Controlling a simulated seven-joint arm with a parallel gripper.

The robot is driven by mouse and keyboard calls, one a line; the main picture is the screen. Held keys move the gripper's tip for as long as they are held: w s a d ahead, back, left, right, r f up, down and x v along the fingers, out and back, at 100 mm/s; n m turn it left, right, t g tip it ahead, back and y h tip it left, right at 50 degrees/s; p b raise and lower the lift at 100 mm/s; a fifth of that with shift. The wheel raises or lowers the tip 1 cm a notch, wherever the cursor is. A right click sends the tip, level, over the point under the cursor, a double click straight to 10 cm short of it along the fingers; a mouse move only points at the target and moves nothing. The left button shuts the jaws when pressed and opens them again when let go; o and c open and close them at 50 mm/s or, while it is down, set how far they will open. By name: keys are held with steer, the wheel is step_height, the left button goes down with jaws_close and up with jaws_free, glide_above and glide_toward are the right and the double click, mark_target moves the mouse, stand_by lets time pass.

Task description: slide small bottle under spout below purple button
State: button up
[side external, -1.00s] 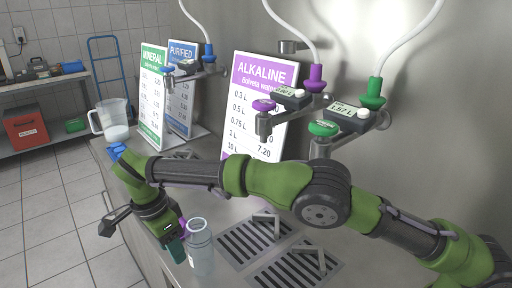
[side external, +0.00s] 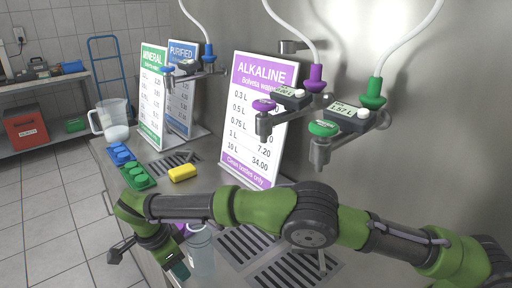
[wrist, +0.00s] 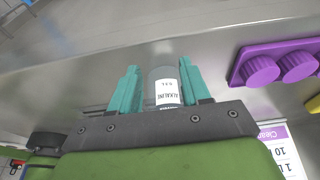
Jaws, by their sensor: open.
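The small clear bottle (side external: 202,259) stands upright on the counter, partly covered by my arm in the side view. In the wrist view the bottle (wrist: 164,88), with a white ALKALINE label, shows between the two teal fingers of my gripper (wrist: 166,90). The fingers are open, with a gap visible on the left of the bottle; contact on the right is unclear. In the side view my gripper (side external: 180,269) is low, just left of the bottle. The purple button (side external: 264,105) sits above its metal spout (side external: 263,129), in front of the ALKALINE sign.
A green button (side external: 323,129) and spout are to the right. Drain grates (side external: 250,243) lie in the counter, partly behind my arm. A purple cap tray (wrist: 275,68) is near my gripper.

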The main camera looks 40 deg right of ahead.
mark_target(177, 281)
steer(key=shift+x, duration=1.2)
steer(key=shift+d+f, duration=0.15)
steer(key=shift+d, duration=0.55)
steer(key=shift+w+a, duration=0.15)
steer(key=shift+a, duration=2.35)
